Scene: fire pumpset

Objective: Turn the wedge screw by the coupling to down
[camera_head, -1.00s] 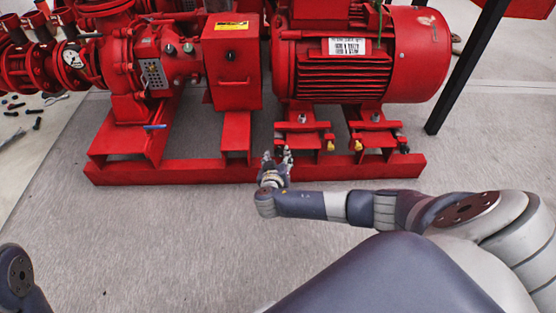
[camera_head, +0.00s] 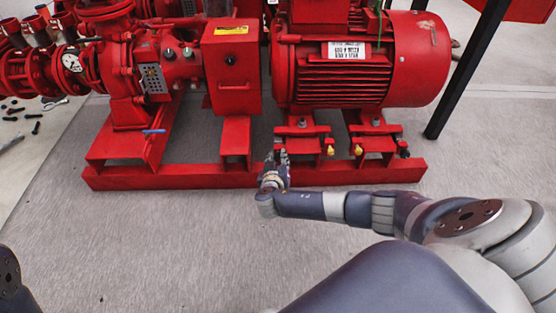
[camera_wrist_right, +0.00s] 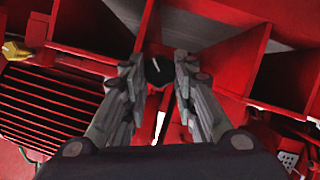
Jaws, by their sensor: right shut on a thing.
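The wedge screw (camera_wrist_right: 158,71) shows in the right wrist view as a dark round head with a short white line, slightly tilted from upright in that picture. My right gripper (camera_wrist_right: 159,66) has its fingers shut on the screw, one on either side. In the head view, my right gripper (camera_head: 275,155) is at the red frame, near the left motor foot, and the screw is hidden there. The red coupling cover (camera_head: 232,85) with a yellow label stands behind and left of the gripper. My left gripper is out of view.
The red motor (camera_head: 345,75) stands behind the gripper. Yellow-tipped screws (camera_head: 330,151) sit to its right on the base frame (camera_head: 200,176). A blue-handled part (camera_head: 154,131) is at left. Loose tools (camera_head: 12,142) lie on the floor at far left. The front floor is clear.

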